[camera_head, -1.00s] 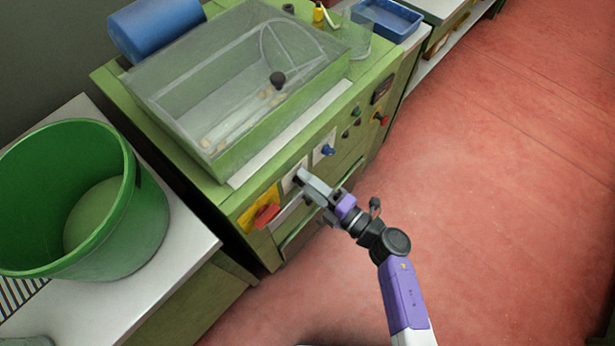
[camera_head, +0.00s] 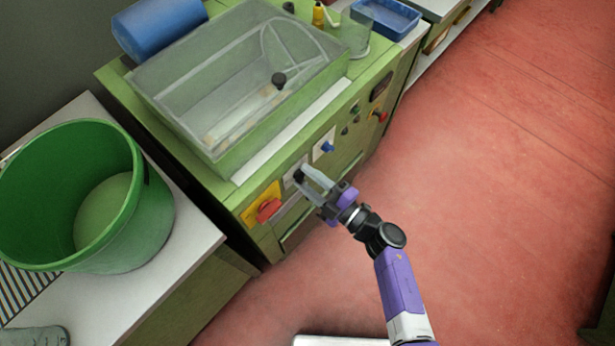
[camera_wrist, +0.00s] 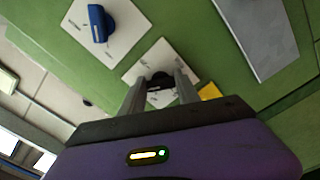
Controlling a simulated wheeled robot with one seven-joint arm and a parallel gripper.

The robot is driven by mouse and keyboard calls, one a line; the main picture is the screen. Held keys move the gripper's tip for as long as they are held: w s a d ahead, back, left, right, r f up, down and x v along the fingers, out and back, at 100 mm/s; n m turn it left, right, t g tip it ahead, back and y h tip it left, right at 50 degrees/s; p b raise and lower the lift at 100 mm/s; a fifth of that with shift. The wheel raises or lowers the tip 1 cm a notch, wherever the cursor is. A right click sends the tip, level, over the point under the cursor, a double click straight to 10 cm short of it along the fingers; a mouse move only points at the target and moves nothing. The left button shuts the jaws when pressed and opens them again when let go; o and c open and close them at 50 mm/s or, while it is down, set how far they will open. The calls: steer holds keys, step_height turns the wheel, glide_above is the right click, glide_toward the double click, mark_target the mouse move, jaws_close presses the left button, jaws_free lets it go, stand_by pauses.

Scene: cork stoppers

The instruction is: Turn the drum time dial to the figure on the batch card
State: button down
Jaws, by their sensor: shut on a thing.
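A black dial knob (camera_head: 299,176) sits on a white plate (camera_head: 289,183) on the green machine's front. It also shows in the wrist view (camera_wrist: 160,80), on its white plate (camera_wrist: 148,65). My gripper (camera_head: 305,178) is at this knob; in the wrist view its two fingers (camera_wrist: 160,90) stand on either side of it, shut on it. The fingers hide part of the knob, and its marks and setting cannot be read. A blue knob (camera_head: 327,147) on its own white plate is beside it, at upper left in the wrist view (camera_wrist: 98,24). I cannot make out a batch card.
A red switch on a yellow plate (camera_head: 262,202) is left of the black knob. Small buttons (camera_head: 380,115) are to the right. A clear-lidded tank (camera_head: 235,85) tops the machine. A green bucket (camera_head: 135,205) stands on the left counter. The red floor at right is open.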

steer(key=c, duration=0.9)
jaws_free()
steer(key=v, duration=0.7)
steer(key=shift+s+d+b, duration=0.25)
steer(key=shift+d+b, duration=0.1)
